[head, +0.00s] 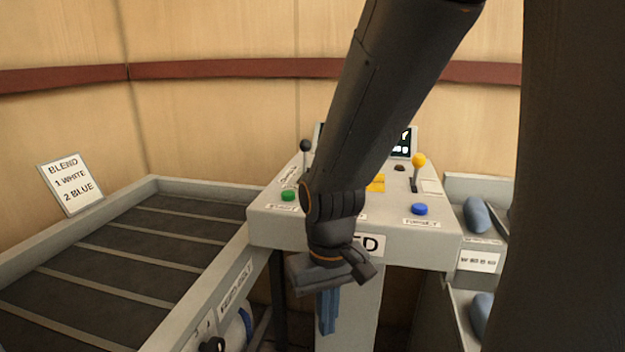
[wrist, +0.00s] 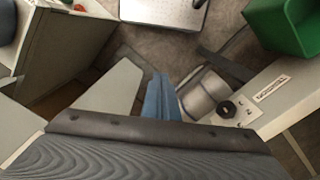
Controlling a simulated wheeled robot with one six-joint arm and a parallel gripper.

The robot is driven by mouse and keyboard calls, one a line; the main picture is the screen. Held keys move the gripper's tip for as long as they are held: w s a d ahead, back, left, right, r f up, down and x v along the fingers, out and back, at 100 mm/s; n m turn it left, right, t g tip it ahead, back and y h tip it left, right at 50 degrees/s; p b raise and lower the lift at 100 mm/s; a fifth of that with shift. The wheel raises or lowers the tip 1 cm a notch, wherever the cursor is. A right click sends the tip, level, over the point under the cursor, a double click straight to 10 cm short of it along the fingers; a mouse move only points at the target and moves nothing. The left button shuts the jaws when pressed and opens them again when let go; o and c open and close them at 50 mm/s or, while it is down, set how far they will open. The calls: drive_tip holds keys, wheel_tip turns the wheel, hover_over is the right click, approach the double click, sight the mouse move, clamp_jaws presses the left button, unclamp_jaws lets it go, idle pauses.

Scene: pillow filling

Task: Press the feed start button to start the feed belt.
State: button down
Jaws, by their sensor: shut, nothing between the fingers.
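The pale grey control console (head: 400,245) stands at the centre of the head view. A green button (head: 288,196) is on its left front top, with a small label too blurred to read surely. A blue button (head: 420,209) is on its right front top. I cannot tell from the labels which one is the feed start button. The dark slatted belt (head: 150,245) lies to the left of the console. My gripper (head: 328,325) hangs in front of the console, below its top, with blue fingers shut and empty. The fingers also show in the wrist view (wrist: 160,98). My arm hides the console's middle.
A yellow-knobbed lever (head: 419,161) and a black-knobbed lever (head: 305,146) stand on the console. A blend sign (head: 70,183) is at the left. Shelves with blue rolls (head: 477,215) are at the right. A green bin (wrist: 283,25) and a black knob (wrist: 228,108) show in the wrist view.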

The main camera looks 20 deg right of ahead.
drive_tip(key=shift+w+d, duration=0.25)
drive_tip(key=shift+w, duration=0.15)
wheel_tip(320, 180, up, 27)
drive_tip(key=m+t+y+p, duration=0.65)
drive_tip(key=m+p, duration=0.85)
drive_tip(key=m, duration=0.5)
hover_over(293, 194)
drive_tip(key=shift+w+t+h, duration=0.1)
drive_tip(key=shift+t+h, duration=0.35)
drive_tip(key=shift+f, duration=0.1)
wheel_tip(293, 194, down, 9)
drive_tip(key=b, duration=0.7)
drive_tip(key=shift+r, duration=0.2)
drive_tip(key=shift+f, duration=0.1)
